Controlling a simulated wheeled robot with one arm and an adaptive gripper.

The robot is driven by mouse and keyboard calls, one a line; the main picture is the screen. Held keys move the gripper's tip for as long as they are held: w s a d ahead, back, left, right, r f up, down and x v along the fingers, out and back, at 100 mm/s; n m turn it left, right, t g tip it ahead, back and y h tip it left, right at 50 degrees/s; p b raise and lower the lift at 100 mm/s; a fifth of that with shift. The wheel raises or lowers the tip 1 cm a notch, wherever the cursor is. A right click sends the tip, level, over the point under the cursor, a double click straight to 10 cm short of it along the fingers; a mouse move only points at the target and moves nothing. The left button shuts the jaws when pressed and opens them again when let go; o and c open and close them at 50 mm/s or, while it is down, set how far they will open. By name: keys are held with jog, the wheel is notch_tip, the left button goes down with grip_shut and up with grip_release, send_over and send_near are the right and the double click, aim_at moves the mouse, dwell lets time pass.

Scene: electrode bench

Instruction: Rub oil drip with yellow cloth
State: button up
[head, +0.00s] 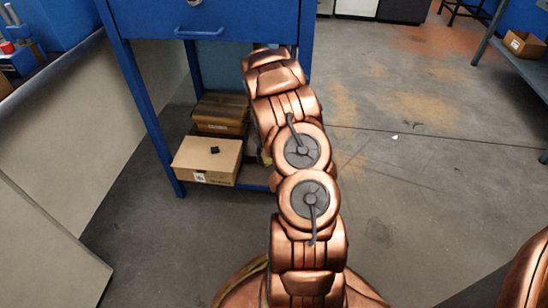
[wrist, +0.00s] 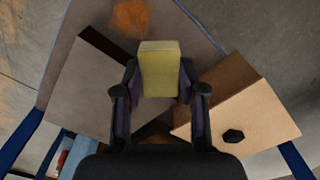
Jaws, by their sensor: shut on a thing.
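My gripper (wrist: 159,82) shows in the wrist view, its two dark fingers shut on a yellow block-like thing, seemingly the folded yellow cloth (wrist: 159,62). The cloth sticks out past the fingertips. An orange-brown patch (wrist: 130,17) lies beyond it, up and to the left, on a grey surface with a blue edge; it may be the oil drip. The cloth appears apart from the patch, but I cannot tell its height over the surface. In the head view my arm hides the gripper, the cloth and the patch.
A blue bench (head: 215,58) has a low shelf bearing a cardboard box (head: 200,175), with a small black object (head: 214,149) on top, and a darker box (head: 221,112) behind. In the wrist view, a grey-brown slab-like thing (wrist: 88,90) is left of the gripper.

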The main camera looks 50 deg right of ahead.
jog(key=shift+s+d+f, duration=0.45)
jog(key=shift+d+f, duration=0.15)
jog(key=shift+d, duration=0.1)
jog(key=shift+f+b, duration=1.75)
jog(key=shift+f, duration=1.1)
jog(key=shift+f, duration=1)
